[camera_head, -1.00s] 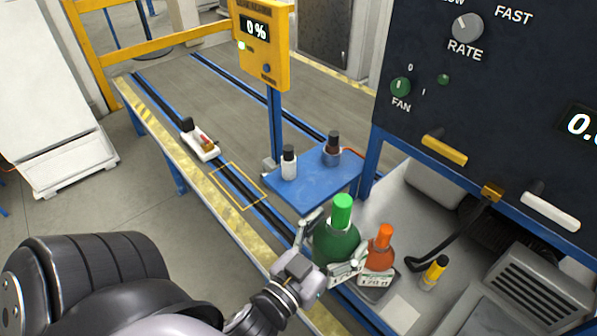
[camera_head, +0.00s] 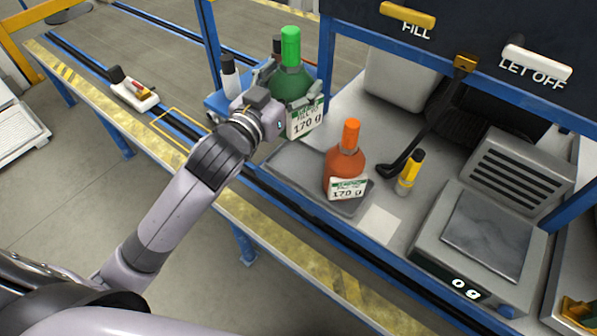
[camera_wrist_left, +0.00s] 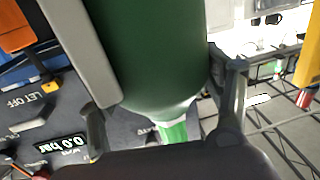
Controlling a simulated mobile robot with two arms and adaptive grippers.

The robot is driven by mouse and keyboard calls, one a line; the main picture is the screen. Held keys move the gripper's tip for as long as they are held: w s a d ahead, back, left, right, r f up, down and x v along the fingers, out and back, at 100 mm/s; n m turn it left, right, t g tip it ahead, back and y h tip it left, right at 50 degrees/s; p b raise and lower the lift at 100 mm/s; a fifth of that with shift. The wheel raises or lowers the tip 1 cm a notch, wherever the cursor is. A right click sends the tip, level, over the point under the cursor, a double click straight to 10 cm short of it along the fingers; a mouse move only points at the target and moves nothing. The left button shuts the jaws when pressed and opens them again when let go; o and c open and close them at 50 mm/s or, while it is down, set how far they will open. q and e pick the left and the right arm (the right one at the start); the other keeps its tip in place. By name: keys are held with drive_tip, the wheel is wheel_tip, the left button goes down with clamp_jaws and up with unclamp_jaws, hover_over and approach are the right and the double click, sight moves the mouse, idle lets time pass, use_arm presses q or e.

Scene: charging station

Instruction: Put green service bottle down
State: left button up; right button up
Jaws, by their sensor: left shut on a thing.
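The green service bottle (camera_head: 290,78) has a bright green cap and a white tag reading 170 g. My left gripper (camera_head: 276,98) is shut on its body and holds it, seemingly raised, in front of the blue shelf (camera_head: 216,104). In the left wrist view the green bottle (camera_wrist_left: 150,50) fills the middle between the fingers. The bottle's underside and any gap below it cannot be judged. My right gripper is not in view.
An orange bottle (camera_head: 345,165) with a 170 g tag stands on a grey pad (camera_head: 293,170). To its right are a yellow marker (camera_head: 410,172) and a scale (camera_head: 485,240). A white bottle (camera_head: 230,78) stands on the shelf. A yellow outlined square (camera_head: 182,128) on the rails is empty.

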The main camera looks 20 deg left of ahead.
use_arm(q)
drive_tip(key=w+r+h+b, duration=0.1)
drive_tip(key=w+r+m+h+b, duration=0.1)
drive_tip(key=w+b, duration=0.1)
drive_tip(key=shift+d+r, duration=0.1)
drive_tip(key=shift+d, duration=0.05)
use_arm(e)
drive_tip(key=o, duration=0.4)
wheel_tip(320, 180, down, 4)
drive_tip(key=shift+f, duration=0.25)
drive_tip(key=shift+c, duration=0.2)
use_arm(q)
drive_tip(key=shift+w+r+m+g+h+b, duration=0.3)
drive_tip(key=shift+w+r+h+b, duration=0.1)
drive_tip(key=shift+r+b, duration=0.25)
wheel_tip(320, 180, down, 20)
drive_tip(key=b, duration=0.2)
drive_tip(key=shift+r, duration=0.15)
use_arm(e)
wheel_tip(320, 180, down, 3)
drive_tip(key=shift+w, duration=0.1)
use_arm(q)
drive_tip(key=shift+s+d, duration=0.1)
drive_tip(key=o, duration=2)
drive_tip(key=shift+f, duration=0.2)
drive_tip(key=b+v, duration=0.1)
drive_tip(key=v, duration=1.1)
drive_tip(key=shift+r, duration=0.2)
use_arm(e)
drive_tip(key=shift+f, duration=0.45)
